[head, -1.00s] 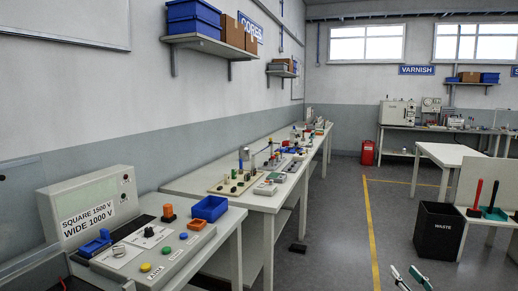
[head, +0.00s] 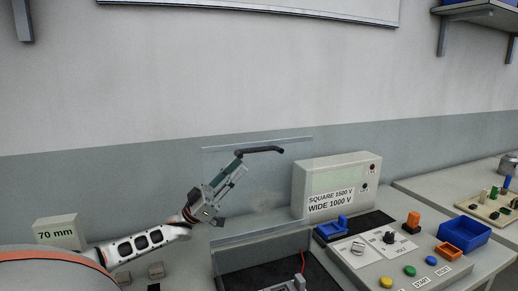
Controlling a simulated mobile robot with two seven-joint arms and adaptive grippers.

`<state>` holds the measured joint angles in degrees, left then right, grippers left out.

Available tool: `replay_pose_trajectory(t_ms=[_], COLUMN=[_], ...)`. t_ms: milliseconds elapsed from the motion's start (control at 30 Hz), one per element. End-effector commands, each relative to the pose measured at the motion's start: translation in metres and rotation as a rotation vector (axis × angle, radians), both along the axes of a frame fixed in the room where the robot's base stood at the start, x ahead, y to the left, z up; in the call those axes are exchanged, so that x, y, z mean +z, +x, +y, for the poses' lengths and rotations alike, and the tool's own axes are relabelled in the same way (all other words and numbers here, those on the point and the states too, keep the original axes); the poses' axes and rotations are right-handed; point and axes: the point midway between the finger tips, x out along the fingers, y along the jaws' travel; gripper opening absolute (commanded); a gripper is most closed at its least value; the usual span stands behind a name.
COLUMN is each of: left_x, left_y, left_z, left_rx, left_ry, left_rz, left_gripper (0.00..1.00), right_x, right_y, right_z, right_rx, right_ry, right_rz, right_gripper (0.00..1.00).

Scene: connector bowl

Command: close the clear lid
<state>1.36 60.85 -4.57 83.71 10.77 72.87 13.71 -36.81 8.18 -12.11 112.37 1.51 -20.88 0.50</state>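The clear lid (head: 280,190) stands raised, near upright, at the back of an open box (head: 262,236) with clear walls and a dark floor. A dark bar handle (head: 265,150) runs along the lid's upper edge. My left gripper (head: 238,165) reaches up from the lower left, in front of the lid. Its fingertips are at the left end of the handle, seeming to touch or nearly touch it. I cannot tell whether the fingers are closed on it. My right gripper is not in view.
A tester with a sign (head: 330,192) stands right of the box, with coloured buttons on its panel (head: 400,262). A blue bin (head: 463,234) is farther right. A "70 mm" block (head: 57,232) stands at the left. A red wire (head: 303,262) shows inside the box.

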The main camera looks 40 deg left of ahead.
Motion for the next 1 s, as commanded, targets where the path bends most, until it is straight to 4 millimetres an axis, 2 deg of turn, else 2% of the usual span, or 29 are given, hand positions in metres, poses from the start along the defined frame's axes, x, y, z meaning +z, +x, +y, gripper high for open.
replay_pose_trajectory(t_ms=[167,500,933,967,1000], left_x=[0.015,0.049,0.055,0.055,0.055], left_y=[0.008,0.037,0.044,0.044,0.044], left_z=[-0.008,-0.028,-0.033,-0.033,-0.033], left_rx=[-0.007,-0.005,-0.004,-0.004,-0.004], left_ry=[0.0,0.0,0.0,0.0,0.0], left_rz=[-0.007,-0.004,0.0,0.0,0.0], left_gripper=[0.28,0.28,0.28,0.25,0.15], right_x=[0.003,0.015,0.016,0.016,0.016], right_y=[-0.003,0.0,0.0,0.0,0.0], right_z=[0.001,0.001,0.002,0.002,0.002], right_rx=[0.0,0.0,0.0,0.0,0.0], right_ry=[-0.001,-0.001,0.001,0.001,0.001], right_rz=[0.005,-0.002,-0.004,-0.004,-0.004], right_gripper=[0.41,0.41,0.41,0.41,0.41])
